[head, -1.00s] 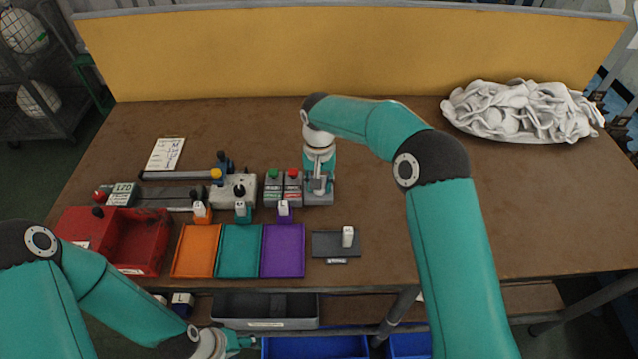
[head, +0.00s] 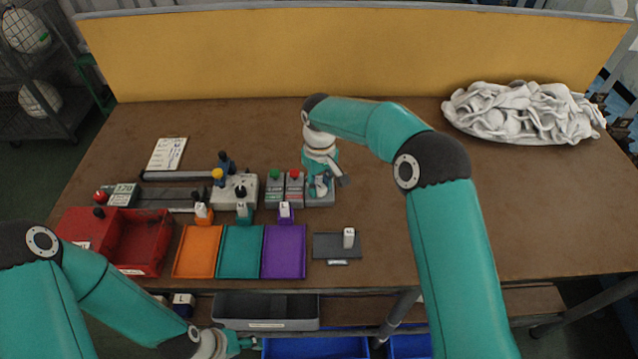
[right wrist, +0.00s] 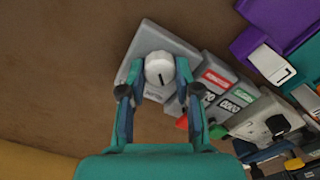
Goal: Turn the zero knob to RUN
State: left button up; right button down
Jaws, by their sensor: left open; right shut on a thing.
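The zero knob (right wrist: 160,68) is a round pale knob with a dark pointer line, on top of a grey box (right wrist: 185,48). In the right wrist view the box sits tilted and its printed label is too small to read. My right gripper (right wrist: 160,82) points down with its fingers on both sides of the knob, shut on it. In the head view my right gripper (head: 320,190) is over the grey box (head: 325,201) and hides the knob. My left gripper (head: 242,344) is low at the table's front edge, away from the knob, open and empty.
Boxes with a green button (head: 275,174) and a red button (head: 295,174) stand just left of the knob box. Orange (head: 197,252), teal (head: 240,252) and purple (head: 284,252) trays lie in front. A white sock pile (head: 522,112) is back right.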

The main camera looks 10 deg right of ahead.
aim_at(320, 185)
jog(key=shift+w+r, duration=0.15)
jog(key=c, duration=0.8)
grip_release()
notch_tip(320, 185, up, 12)
jog(key=shift+f, duration=0.2)
